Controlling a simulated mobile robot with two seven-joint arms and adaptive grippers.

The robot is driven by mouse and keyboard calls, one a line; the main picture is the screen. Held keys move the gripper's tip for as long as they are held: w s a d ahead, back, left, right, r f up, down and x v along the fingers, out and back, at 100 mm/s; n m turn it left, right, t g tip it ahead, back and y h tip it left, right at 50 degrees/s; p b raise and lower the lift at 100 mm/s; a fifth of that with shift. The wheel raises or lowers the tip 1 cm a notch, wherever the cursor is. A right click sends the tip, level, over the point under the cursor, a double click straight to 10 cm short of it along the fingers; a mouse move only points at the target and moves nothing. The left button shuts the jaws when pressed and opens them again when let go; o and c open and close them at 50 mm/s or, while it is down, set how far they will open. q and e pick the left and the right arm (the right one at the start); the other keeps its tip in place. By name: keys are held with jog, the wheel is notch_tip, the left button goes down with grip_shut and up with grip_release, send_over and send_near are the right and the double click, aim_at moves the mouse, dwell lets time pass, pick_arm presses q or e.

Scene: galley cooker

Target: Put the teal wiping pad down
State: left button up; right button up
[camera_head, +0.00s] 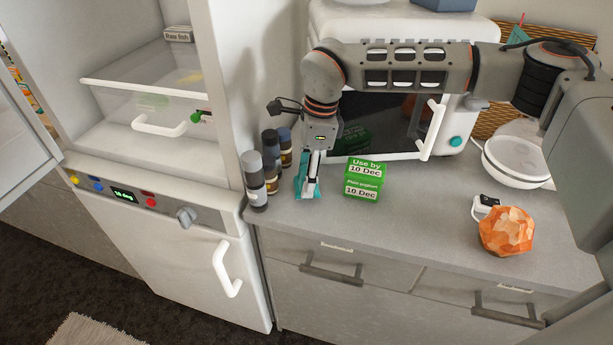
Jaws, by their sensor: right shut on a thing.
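The teal wiping pad (301,185) is at the left part of the grey worktop, partly hidden behind my right gripper. My right gripper (309,192) points down and is shut on the pad. I cannot tell whether the pad touches the worktop. My left gripper is not in view.
Several dark bottles (256,182) stand just left of the gripper. A green yoghurt box (363,178) stands to its right. A microwave (385,118) is behind. An orange faceted object (507,231) and a white bowl (517,160) are at the right. The worktop (420,205) between is clear. An open fridge (150,90) is left.

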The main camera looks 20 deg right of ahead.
jog(key=shift+f, duration=0.45)
jog(key=shift+f, duration=0.15)
jog(key=o, duration=1)
jog(key=shift+s+d+r, duration=0.1)
jog(key=shift+d+r, duration=0.1)
jog(key=shift+r, duration=1.1)
jog(key=shift+w+d+r, duration=0.1)
jog(key=shift+d+r, duration=0.05)
jog(key=shift+r, duration=1.1)
jog(key=shift+s+d+r, duration=0.1)
jog(key=shift+d+r, duration=0.1)
jog(key=shift+r, duration=1.1)
